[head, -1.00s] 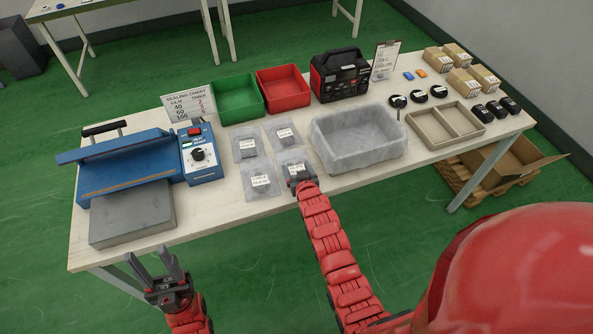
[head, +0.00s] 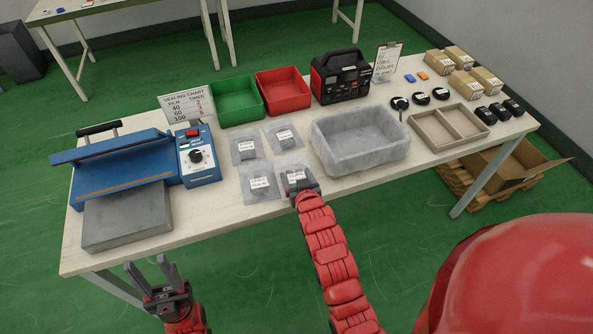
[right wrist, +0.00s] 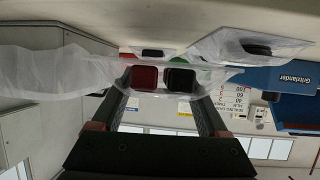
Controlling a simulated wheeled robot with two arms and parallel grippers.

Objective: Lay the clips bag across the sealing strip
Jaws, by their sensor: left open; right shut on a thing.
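The blue heat sealer (head: 125,165) stands at the left of the table with its lid raised, and a thin brown sealing strip (head: 125,187) runs along its front. My right gripper (head: 301,187) is shut on the near-right clear bag (head: 295,172); its label is too small to read, and the fingers partly hide it. In the right wrist view, clear film lies across my fingertips (right wrist: 162,95), with a red and a dark shape between them. Three similar bags lie close by, one of them just left (head: 259,182). My left gripper (head: 152,272) is open and empty, in front of the table.
A grey block (head: 127,217) sits before the sealer. A lined bin (head: 360,145) stands right of the bags. Green (head: 237,103) and red (head: 283,92) bins and a black-red power station (head: 341,77) stand behind. A narrow table strip between sealer and bags is clear.

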